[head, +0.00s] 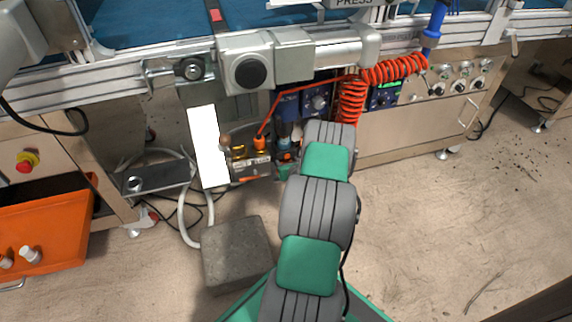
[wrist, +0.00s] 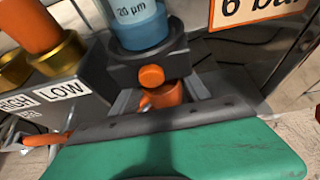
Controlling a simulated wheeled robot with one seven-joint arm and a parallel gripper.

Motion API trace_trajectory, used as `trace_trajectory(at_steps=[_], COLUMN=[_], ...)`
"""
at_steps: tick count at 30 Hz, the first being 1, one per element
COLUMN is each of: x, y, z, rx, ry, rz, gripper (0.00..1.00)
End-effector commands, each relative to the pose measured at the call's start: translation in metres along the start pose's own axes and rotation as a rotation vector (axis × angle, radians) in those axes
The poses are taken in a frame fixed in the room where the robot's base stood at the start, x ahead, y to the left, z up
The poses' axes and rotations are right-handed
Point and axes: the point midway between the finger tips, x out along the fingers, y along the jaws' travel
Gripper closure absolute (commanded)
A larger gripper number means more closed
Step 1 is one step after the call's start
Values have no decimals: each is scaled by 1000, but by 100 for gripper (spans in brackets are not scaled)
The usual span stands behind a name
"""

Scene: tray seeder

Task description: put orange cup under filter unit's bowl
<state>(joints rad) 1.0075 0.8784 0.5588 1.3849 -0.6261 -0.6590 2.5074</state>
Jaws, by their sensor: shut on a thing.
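The filter unit (wrist: 145,28) is in the wrist view, with a blue bowl marked 20 µm above a dark block. An orange round knob (wrist: 151,76) is on the lower front of this block. The orange cup (wrist: 166,95) is just below the knob, partly hidden by it and by my gripper's dark edge. My gripper (wrist: 160,98) is shut on the cup, its grey fingers on either side. I cannot tell whether the cup touches the unit. In the head view the filter unit (head: 285,131) shows small, and my arm hides most of the gripper.
Left of the filter, a block (wrist: 62,88) labelled HIGH and LOW carries brass and orange fittings. A 6 bar sign (wrist: 258,8) is at the upper right. In the head view, a coiled orange hose (head: 350,100) hangs close to my arm. A grey block (head: 237,252) stands on the floor.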

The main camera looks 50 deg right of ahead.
Motion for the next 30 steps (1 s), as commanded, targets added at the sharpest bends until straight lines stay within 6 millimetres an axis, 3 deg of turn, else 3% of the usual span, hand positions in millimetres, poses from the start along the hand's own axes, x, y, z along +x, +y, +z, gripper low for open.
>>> trace_trajectory(at_steps=[1, 11, 12, 19, 27, 30], x=[0, 0, 0, 0, -2, -11], y=[-1, 0, 0, -1, -1, -1], z=[-7, -8, -7, -7, -4, -2], rx=[2, 2, 2, 2, 2, 4], ry=[3, 4, 4, 4, 4, 5], rz=[-2, -1, -1, -1, -1, -2], gripper=[85, 85, 43, 24, 23, 23])
